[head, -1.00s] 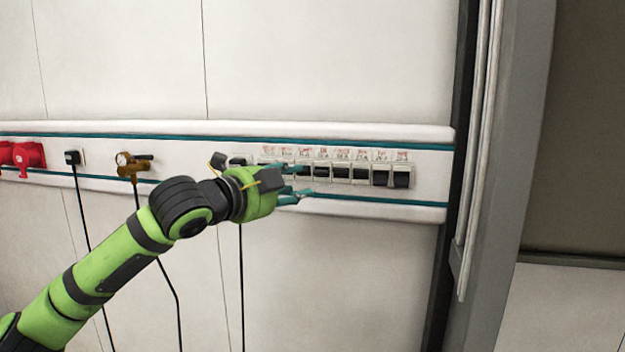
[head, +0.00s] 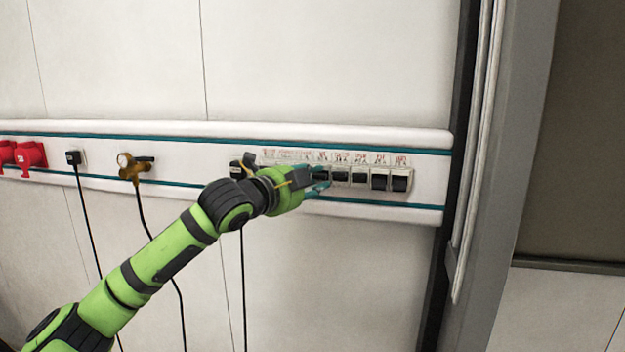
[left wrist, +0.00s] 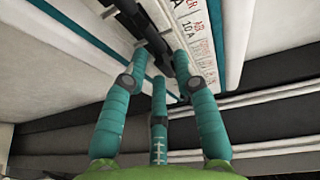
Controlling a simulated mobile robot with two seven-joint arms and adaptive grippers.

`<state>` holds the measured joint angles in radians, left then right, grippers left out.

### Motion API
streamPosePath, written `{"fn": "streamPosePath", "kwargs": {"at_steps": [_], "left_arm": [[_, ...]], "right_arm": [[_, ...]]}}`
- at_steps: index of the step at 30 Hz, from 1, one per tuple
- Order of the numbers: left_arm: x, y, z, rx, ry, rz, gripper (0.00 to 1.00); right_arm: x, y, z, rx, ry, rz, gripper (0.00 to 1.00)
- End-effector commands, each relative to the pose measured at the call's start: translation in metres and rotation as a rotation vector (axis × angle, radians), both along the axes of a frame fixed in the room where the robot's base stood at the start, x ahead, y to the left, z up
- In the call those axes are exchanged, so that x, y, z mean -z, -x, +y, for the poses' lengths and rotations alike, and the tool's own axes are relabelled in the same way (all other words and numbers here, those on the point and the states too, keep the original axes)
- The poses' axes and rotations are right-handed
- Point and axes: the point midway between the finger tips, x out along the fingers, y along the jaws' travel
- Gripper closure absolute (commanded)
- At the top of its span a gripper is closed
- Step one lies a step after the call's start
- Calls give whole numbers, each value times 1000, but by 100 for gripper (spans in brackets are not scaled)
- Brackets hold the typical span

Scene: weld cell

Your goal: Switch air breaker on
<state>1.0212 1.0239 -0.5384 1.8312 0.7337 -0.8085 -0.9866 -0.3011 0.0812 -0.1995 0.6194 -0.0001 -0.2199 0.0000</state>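A row of breakers (head: 380,180) with black switches runs along the white wall rail in the head view, with red-lettered labels above. My left gripper (head: 322,178) is at the middle of the row, its teal fingers pointing right and hiding some breakers behind it. In the left wrist view the three fingers (left wrist: 160,62) stand apart, with tips close to a black switch (left wrist: 181,65). Beside it is a label (left wrist: 193,28) reading "AIR" and "10A". I cannot tell whether the tips touch the switch. My right gripper is not in view.
A brass valve with gauge (head: 130,166), a black plug (head: 73,157) and red sockets (head: 30,155) sit on the rail to the left. Black cables hang below. A grey door frame (head: 500,180) stands to the right. The wall above is clear.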

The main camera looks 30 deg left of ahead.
Motion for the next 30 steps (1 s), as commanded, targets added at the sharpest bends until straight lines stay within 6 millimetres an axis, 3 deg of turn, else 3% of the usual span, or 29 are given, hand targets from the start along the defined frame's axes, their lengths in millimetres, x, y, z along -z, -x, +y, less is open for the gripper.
{"fn": "streamPosePath", "kwargs": {"at_steps": [11, 22, 30], "left_arm": [[-3, 0, 0, -2, 11, 28, 100], [-15, -3, 1, -2, 81, 289, 100], [-15, -2, 1, 0, 88, 335, 100]], "right_arm": [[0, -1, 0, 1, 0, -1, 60], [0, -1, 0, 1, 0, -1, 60], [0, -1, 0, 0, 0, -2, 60]]}}
